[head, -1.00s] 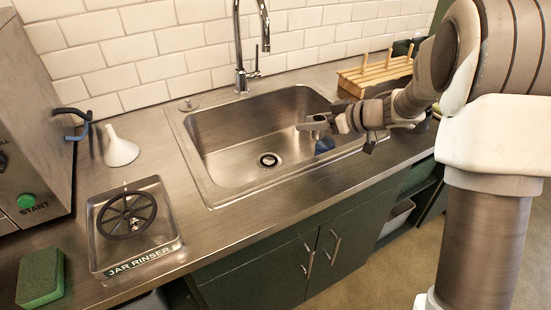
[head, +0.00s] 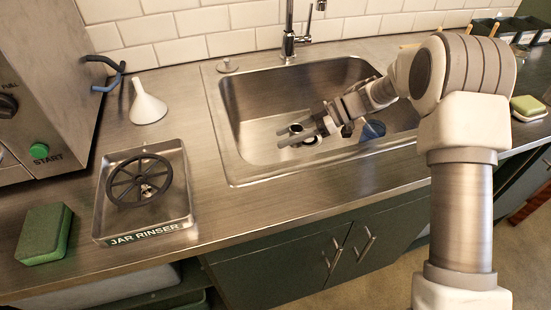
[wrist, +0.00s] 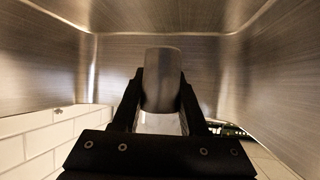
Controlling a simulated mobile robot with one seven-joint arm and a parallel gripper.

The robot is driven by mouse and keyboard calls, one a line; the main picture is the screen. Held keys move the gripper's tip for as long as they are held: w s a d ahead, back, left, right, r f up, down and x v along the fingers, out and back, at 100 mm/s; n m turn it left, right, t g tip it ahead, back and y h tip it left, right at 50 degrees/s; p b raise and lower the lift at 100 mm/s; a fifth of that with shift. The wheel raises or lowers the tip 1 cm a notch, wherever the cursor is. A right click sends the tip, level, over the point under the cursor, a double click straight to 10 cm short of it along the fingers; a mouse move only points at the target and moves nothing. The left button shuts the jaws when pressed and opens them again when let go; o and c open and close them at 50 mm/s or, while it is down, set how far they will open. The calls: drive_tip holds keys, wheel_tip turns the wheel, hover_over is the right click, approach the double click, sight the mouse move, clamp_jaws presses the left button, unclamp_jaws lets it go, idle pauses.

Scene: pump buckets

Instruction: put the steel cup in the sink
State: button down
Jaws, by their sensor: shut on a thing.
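The steel cup (wrist: 162,80) is held between the two fingers of my gripper (wrist: 160,105) in the wrist view. In the head view my gripper (head: 303,138) reaches in from the right, over the sink (head: 243,172), and the cup (head: 296,128) shows small at its fingertips. The fingers partly cover the drain. Sink walls surround the cup in the wrist view. I cannot tell whether the cup touches the sink floor.
A blue object (head: 373,130) is by the sink's right side, partly behind my arm. The tap (head: 289,40) stands behind the sink. A jar rinser (head: 145,195), white funnel (head: 147,103) and green sponge (head: 44,233) are on the counter to the left.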

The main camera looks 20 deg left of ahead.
drive_tip(key=x, duration=0.3)
drive_tip(key=s+b+x, duration=0.1)
drive_tip(key=x, duration=0.1)
drive_tip(key=shift+s+d+f, duration=0.1)
drive_tip(key=shift+d+f, duration=0.05)
drive_tip(key=shift+f, duration=0.15)
drive_tip(key=shift+f+b, duration=0.85)
drive_tip(key=shift+f, duration=1.1)
drive_tip(key=shift+c, duration=2.2)
unclamp_jaws()
drive_tip(key=shift+f, duration=0.15)
